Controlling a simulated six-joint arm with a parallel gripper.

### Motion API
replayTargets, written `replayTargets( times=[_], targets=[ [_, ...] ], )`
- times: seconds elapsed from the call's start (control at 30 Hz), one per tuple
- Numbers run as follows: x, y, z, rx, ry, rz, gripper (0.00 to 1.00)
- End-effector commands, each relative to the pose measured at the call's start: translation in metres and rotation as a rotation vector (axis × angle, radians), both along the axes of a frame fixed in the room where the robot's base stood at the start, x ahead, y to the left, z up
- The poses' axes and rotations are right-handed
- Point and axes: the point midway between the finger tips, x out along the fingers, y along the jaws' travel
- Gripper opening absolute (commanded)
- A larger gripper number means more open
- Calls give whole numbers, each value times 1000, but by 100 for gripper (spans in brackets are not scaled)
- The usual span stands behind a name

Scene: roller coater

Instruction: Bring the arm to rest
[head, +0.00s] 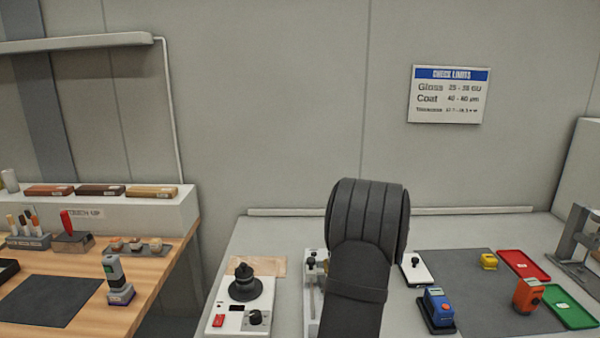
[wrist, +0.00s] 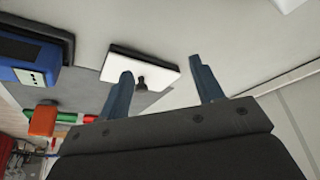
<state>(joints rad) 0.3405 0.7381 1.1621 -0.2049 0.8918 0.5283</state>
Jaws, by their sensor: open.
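My dark arm stands in the middle of the head view, over the grey bench; its gripper end is hidden there. In the wrist view my gripper (wrist: 165,85) shows two blue-grey fingers set wide apart with nothing between them. Past the fingers lies a white plate with a black knob (wrist: 155,65), which also shows on the bench in the head view (head: 416,270). I cannot tell the exact gap between the fingers and the plate, but they do not hold it.
Right of my arm are a blue device (head: 438,307), an orange device (head: 528,296), a yellow block (head: 489,261), a red tray (head: 523,265) and a green tray (head: 570,309). Left is a white device with a black knob (head: 243,302). A wooden bench (head: 150,270) stands far left.

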Motion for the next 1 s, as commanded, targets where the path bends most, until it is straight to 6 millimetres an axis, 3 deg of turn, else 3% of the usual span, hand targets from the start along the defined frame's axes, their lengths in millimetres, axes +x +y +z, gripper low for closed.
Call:
replayTargets(
  times=[0.13,0.4,1.0],
  targets=[
    [17,14,-15,-1,2,2,60],
    [22,18,-39,0,0,1,60],
    [22,18,-41,-1,-1,0,60]
  ],
)
